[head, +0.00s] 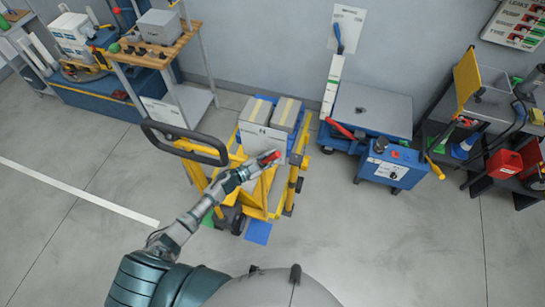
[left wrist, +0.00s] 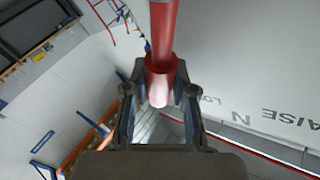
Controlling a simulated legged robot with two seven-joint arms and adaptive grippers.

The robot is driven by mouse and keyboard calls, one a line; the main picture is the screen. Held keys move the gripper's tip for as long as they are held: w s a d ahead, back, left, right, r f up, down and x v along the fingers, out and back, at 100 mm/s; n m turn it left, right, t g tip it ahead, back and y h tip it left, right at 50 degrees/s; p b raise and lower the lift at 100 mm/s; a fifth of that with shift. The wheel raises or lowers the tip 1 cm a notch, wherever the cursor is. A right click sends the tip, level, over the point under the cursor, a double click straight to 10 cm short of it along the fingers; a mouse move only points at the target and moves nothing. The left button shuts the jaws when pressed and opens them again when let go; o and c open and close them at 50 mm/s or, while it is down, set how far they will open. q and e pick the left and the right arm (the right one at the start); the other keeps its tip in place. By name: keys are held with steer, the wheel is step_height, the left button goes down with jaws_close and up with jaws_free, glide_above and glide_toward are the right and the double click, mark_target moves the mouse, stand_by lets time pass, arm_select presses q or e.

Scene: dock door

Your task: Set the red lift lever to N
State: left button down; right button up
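The red lift lever (left wrist: 162,35) runs down between the fingers of my left gripper (left wrist: 160,90) in the left wrist view. The fingers sit close on both sides of its red grip and look shut on it. A pale panel (left wrist: 245,60) carries the words RAISE, N and a partly legible LO. I cannot tell which mark the lever points to. My right gripper is out of view.
Two grey boxes (head: 284,112) lie on the cart behind the panel. A black loop handle (head: 160,128) rises at its left. A blue lift table (head: 385,165) with its own red handle stands to the right. A workbench (head: 160,50) is at the back left. The front floor is clear.

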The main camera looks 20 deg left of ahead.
mark_target(269, 142)
arm_select(q)
steer(key=shift+a+f, duration=0.1)
steer(key=shift+a, duration=0.05)
steer(key=shift+d, duration=0.2)
steer(key=shift+a+n+b, duration=0.2)
steer(key=shift+n+b, duration=0.2)
steer(key=shift+b, duration=0.1)
steer(key=a+n+t+b, duration=0.1)
steer(key=a+r+n+t+h+b, duration=0.1)
steer(key=shift+w+a+n, duration=0.1)
steer(key=shift+a+n, duration=0.15)
steer(key=shift+n, duration=0.05)
steer(key=shift+a+r+n+t+b, duration=0.25)
steer(key=shift+a+n+t+b, duration=0.4)
steer(key=shift+n+b, duration=0.25)
steer(key=shift+a+r+n+t+b, duration=0.25)
steer(key=shift+a+n+t+b, duration=0.3)
steer(key=shift+n, duration=0.25)
steer(key=shift+a, duration=0.15)
steer(key=c, duration=1.2)
jaws_free()
